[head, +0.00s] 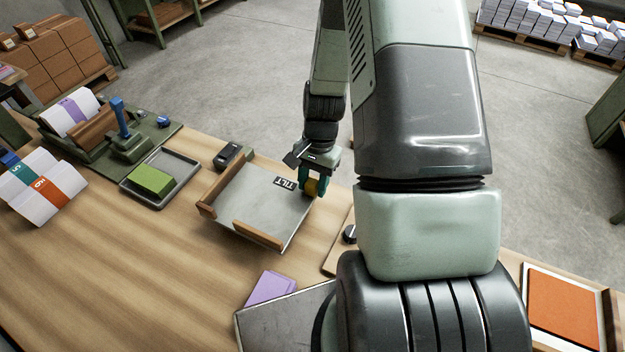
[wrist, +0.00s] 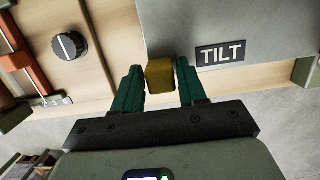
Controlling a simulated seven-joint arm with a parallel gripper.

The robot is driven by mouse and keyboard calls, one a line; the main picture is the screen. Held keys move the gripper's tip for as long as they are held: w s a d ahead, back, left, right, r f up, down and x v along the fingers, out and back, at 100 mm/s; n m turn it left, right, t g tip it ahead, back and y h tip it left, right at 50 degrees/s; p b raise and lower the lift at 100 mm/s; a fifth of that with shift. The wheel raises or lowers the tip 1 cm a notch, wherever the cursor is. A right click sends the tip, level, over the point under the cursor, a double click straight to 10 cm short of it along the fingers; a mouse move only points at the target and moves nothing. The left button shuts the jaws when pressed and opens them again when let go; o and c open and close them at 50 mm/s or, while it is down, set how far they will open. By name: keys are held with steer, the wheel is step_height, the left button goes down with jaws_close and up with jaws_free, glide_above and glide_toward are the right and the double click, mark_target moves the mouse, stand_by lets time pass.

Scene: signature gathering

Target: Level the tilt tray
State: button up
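The tilt tray (head: 262,205) is a grey plate with wooden rails along its left and front sides and a "TILT" label near its far right corner. It also shows in the wrist view (wrist: 222,22). Its exact slope is hard to judge. A yellow tab (head: 311,187) sits at the tray's right edge, and it also shows in the wrist view (wrist: 160,76). My gripper (head: 314,186) is at this edge with its green fingers on either side of the tab. In the wrist view the fingers (wrist: 161,82) are very close to it; I cannot tell whether they press on it.
A black dial (wrist: 70,46) on a wooden board is beside the tray. A small tray (head: 190,167) with a green block, a press with a blue handle (head: 121,118) and folded sheets (head: 40,188) stand left. Purple sheets (head: 270,287) lie in front. Bare table lies front left.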

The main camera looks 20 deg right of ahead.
steer(key=shift+o, duration=1)
steer(key=v, duration=1.1)
steer(key=s+a+r+n+t+h, duration=0.1)
steer(key=s+a+r+n+t, duration=0.1)
steer(key=r, duration=0.7)
steer(key=s+a+r+n+t, duration=0.2)
steer(key=s+a+r, duration=0.1)
steer(key=r, duration=0.7)
steer(key=s+r+n+t, duration=0.1)
steer(key=s+r+n, duration=0.1)
steer(key=s+r, duration=0.2)
steer(key=s+a+r+n+t, duration=0.1)
steer(key=s+r+n+t, duration=0.1)
steer(key=s, duration=0.7)
step_height(320, 180, up, 2)
steer(key=shift+a+r+n+h, duration=0.15)
steer(key=shift+n+h, duration=0.25)
steer(key=shift+n, duration=0.3)
